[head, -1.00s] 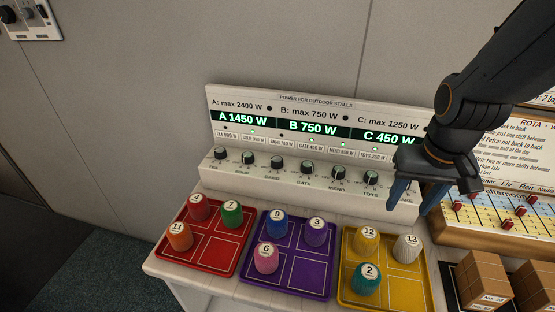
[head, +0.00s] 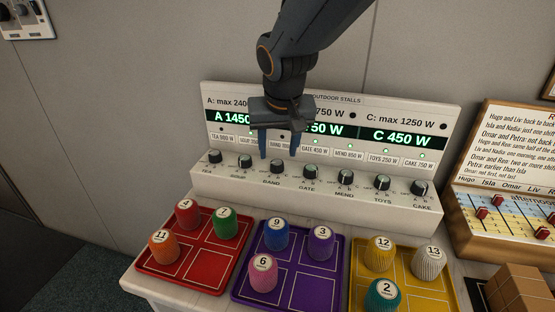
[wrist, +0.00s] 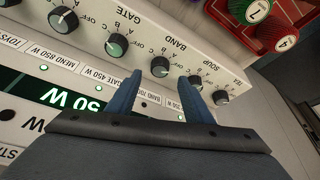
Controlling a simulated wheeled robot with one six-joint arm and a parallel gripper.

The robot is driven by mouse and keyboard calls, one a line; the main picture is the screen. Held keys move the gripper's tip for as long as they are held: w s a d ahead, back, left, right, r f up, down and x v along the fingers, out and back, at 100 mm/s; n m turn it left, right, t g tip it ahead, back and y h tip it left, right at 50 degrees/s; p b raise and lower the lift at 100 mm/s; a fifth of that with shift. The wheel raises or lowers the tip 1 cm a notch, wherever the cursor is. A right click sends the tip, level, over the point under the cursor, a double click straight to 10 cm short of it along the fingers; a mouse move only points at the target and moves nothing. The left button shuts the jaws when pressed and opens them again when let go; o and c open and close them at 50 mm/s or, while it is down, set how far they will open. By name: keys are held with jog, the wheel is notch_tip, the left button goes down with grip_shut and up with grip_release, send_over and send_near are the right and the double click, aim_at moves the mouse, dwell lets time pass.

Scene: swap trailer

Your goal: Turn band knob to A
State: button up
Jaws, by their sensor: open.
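The BAND knob (head: 277,166) is a small dark round knob with a pale face, on the sloped front of the white power panel (head: 330,200). In the wrist view the BAND knob (wrist: 160,67) sits just beyond the gap between the fingertips, its letters upside down. Its pointer setting is too small to read surely. My gripper (head: 279,154) is open and empty, with blue fingers pointing down above the BAND knob. In the wrist view my gripper (wrist: 160,88) shows its fingers spread, apart from the knob.
The SOUP knob (wrist: 195,84) and GATE knob (wrist: 117,45) flank the BAND knob closely. The display (head: 404,138) behind is partly hidden by my arm; C reads 450 W. Red (head: 192,283), purple (head: 315,290) and yellow (head: 434,292) trays with numbered pegs stand in front.

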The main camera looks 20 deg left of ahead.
aim_at(277, 163)
jog(key=shift+x, duration=2.45)
jog(key=c, duration=1)
jog(key=shift+c, duration=0.2)
